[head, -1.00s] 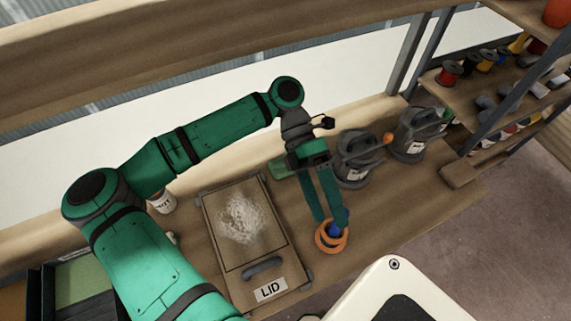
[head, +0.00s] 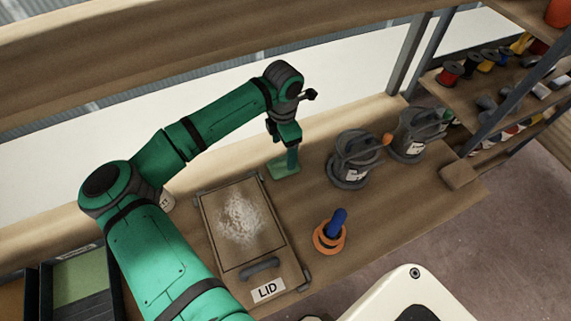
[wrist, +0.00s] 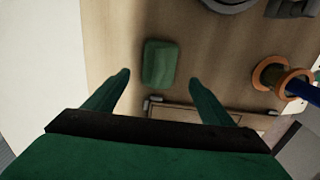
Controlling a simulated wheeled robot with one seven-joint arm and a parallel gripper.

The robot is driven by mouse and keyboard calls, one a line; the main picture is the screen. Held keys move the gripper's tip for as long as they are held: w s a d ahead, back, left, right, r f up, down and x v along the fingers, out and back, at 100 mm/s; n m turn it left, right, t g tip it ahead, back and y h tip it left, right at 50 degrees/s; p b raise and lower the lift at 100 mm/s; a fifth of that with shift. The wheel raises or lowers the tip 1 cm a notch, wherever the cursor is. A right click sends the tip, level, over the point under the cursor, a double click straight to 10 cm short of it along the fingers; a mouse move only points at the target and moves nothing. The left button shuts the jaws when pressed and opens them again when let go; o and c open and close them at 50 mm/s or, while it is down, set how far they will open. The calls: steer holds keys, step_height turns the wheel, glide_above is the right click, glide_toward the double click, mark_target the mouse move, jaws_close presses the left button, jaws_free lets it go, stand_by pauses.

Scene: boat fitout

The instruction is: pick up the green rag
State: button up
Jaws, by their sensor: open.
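The green rag (head: 280,170) is a small folded pad lying on the wooden bench, behind the lidded box. In the wrist view the rag (wrist: 158,64) lies flat, just ahead of and between the fingertips. My gripper (head: 291,165) points down over the rag, and its fingers hide part of it in the head view. In the wrist view my gripper (wrist: 159,77) is open with nothing between its fingers. I cannot tell how far the fingertips are above the rag.
A wooden box with a LID label (head: 268,290) lies close in front of the rag. An orange spool with a blue handle (head: 330,236) stands to its right. Grey canisters (head: 350,165) stand right of the rag. A shelf with spools is at far right.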

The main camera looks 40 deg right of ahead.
mark_target(283, 161)
steer(key=shift+f, duration=3.7)
steer(key=c, duration=1.2)
